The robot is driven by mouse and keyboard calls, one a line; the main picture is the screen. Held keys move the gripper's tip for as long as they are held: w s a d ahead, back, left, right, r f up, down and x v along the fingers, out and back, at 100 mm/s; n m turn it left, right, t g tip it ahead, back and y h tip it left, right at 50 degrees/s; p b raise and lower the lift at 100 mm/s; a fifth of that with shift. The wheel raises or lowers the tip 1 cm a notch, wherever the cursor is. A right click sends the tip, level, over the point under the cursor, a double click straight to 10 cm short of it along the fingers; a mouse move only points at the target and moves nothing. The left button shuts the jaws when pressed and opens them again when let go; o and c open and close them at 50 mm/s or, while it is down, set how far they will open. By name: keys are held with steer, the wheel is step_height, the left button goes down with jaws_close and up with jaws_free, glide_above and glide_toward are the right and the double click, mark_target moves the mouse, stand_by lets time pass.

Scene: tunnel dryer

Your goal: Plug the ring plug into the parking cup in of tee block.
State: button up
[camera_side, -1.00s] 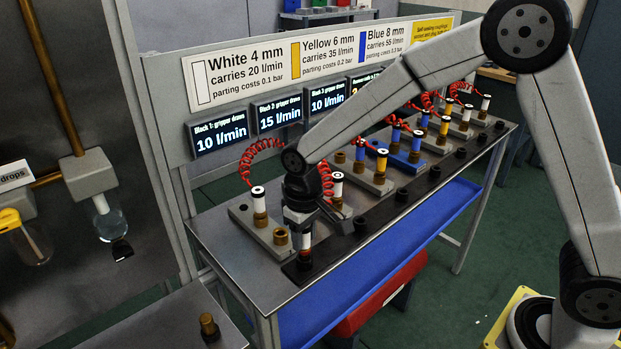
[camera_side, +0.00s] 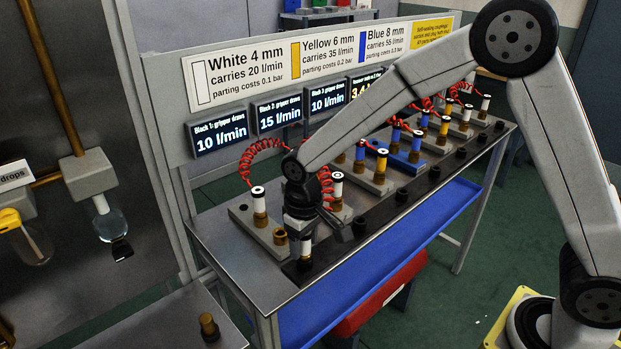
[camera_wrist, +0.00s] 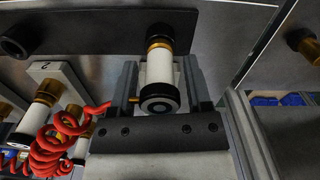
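My gripper (camera_side: 305,236) is at the near end of the black rail (camera_side: 385,205), pointing down around a white plug (camera_side: 306,247). In the wrist view, the plug (camera_wrist: 160,72) has a white body, a gold band and dark ends, and lies between the two fingers (camera_wrist: 161,85). The fingers look closed on its sides. A red coiled hose (camera_wrist: 58,145) runs to its side. Its lower end meets the black rail (camera_wrist: 95,28); how deep it sits is hidden. The nearest grey tee block (camera_side: 262,236) bears another white plug (camera_side: 259,203) and an empty brass cup (camera_side: 280,237).
Several more grey blocks with white, yellow and blue plugs and red hoses line the bench to the right. Display screens (camera_side: 220,132) stand behind. A blue tray (camera_side: 400,255) hangs along the front. A small table with a brass fitting (camera_side: 208,325) is at lower left.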

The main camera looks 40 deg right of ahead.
steer(key=shift+o, duration=0.9)
steer(key=shift+r, duration=0.1)
steer(key=shift+r, duration=3.85)
steer(key=s+d+f+m+t, duration=0.1)
steer(key=s+d+f, duration=0.4)
steer(key=s+d, duration=0.7)
steer(key=shift+s+f+m+t, duration=0.2)
steer(key=shift+s+m+t, duration=0.2)
steer(key=shift+s+t, duration=0.5)
